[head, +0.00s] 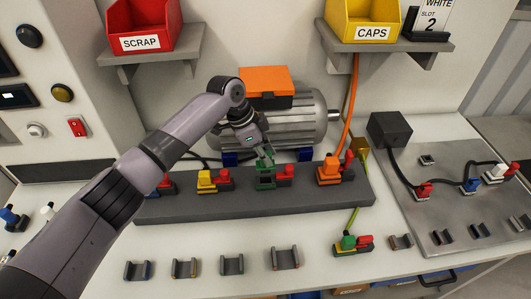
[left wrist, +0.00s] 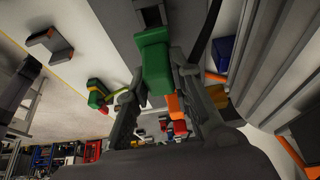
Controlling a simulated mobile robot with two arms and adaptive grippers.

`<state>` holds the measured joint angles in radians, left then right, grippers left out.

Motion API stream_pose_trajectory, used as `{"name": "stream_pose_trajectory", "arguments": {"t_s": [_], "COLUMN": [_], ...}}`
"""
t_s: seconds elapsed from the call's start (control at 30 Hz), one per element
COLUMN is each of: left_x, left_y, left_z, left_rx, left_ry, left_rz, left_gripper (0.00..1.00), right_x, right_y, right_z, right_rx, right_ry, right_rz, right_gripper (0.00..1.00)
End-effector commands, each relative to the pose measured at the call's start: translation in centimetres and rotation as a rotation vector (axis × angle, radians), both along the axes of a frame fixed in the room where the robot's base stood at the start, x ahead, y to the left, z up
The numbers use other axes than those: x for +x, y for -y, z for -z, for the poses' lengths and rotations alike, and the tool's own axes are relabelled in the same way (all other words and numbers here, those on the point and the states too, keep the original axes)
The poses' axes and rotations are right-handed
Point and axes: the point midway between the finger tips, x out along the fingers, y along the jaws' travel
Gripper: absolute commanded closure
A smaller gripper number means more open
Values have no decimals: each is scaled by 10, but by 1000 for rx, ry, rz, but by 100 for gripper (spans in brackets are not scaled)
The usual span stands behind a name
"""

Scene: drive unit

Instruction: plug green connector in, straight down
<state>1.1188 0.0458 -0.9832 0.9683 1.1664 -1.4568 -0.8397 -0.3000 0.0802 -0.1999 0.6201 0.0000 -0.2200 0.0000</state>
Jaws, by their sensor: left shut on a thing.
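My left gripper (head: 266,158) is over the middle of the long grey block (head: 200,208), shut on a green connector (head: 265,180). In the left wrist view the green connector (left wrist: 153,65) sits between the two fingers, with a dark piece (left wrist: 150,12) on the grey block close to its end. I cannot tell whether the connector is seated or just above its place. Another green part (head: 347,241) with a red piece and a green-yellow cable is at the table's front. My right gripper is not in view.
Yellow (head: 206,177) and orange (head: 328,168) connectors stand on the block on either side. A grey motor (head: 305,120) with an orange box (head: 265,80) is behind. Several dark holders (head: 232,265) line the front. A metal plate (head: 470,165) with cabled connectors is at right.

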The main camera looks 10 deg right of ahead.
Motion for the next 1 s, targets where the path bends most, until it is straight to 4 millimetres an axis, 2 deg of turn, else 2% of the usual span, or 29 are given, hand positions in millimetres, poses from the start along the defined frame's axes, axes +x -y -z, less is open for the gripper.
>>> {"name": "stream_pose_trajectory", "arguments": {"t_s": [0.27, 0.7, 1.0], "left_x": [0, 0, 0], "left_y": [0, 0, 0], "left_z": [4, 28, 28], "left_rx": [0, -1, -1], "left_ry": [0, -1, 0], "left_rz": [0, 0, 0], "left_gripper": [100, 100, 100], "right_x": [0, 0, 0], "right_y": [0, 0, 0], "right_z": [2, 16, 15], "right_rx": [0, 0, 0], "right_ry": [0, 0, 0], "right_rz": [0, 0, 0], "right_gripper": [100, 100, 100]}}
